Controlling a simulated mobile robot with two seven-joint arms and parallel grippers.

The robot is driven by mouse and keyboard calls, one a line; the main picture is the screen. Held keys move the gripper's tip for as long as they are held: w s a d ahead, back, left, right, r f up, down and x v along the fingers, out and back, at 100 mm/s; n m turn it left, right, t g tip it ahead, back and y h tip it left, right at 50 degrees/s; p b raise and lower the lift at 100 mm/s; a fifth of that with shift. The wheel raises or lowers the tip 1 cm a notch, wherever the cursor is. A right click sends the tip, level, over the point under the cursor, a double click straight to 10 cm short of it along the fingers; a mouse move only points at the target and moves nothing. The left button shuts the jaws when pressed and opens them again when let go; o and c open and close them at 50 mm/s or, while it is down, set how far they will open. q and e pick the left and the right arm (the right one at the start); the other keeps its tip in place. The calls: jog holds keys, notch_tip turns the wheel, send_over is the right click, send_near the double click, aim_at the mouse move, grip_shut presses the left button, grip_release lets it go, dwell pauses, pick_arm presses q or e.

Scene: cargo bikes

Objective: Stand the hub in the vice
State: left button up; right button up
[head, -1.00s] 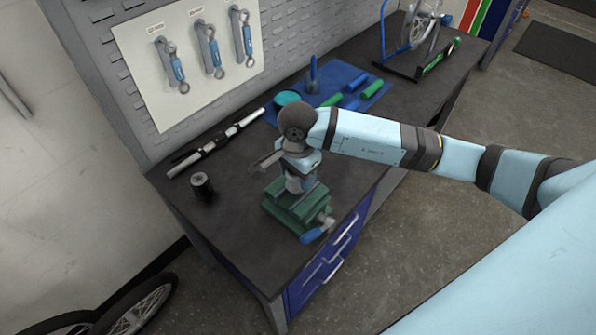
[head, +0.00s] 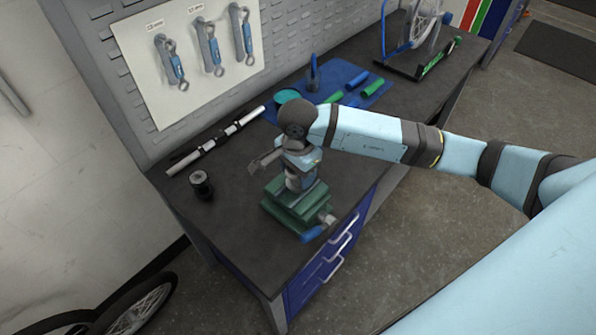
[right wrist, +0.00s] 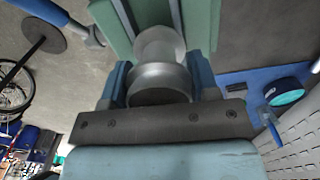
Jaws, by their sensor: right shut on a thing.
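The hub (right wrist: 160,80) is a silver-grey stepped cylinder in the right wrist view. My right gripper (right wrist: 160,88) is shut on it, one blue finger on each side. The green vice (head: 290,212) stands near the bench's front edge, and its green jaws (right wrist: 203,22) show beyond the hub in the wrist view. In the head view my right gripper (head: 300,177) points down directly over the vice, with the hub (head: 298,182) upright at the vice's top. The hub's lower end lines up with the gap between the jaws; how deep it sits is hidden. My left gripper is out of view.
A black cylinder (head: 201,185) stands on the bench left of the vice. A silver-and-black rod (head: 215,141) lies behind. A blue mat (head: 340,75) holds green and blue tools and a teal tub (head: 287,97). A wheel stand (head: 430,62) is at the far end.

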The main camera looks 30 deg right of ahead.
jog(key=shift+f+b, duration=0.6)
jog(key=shift+b, duration=0.1)
dwell(0.8)
jog(key=o, duration=1.1)
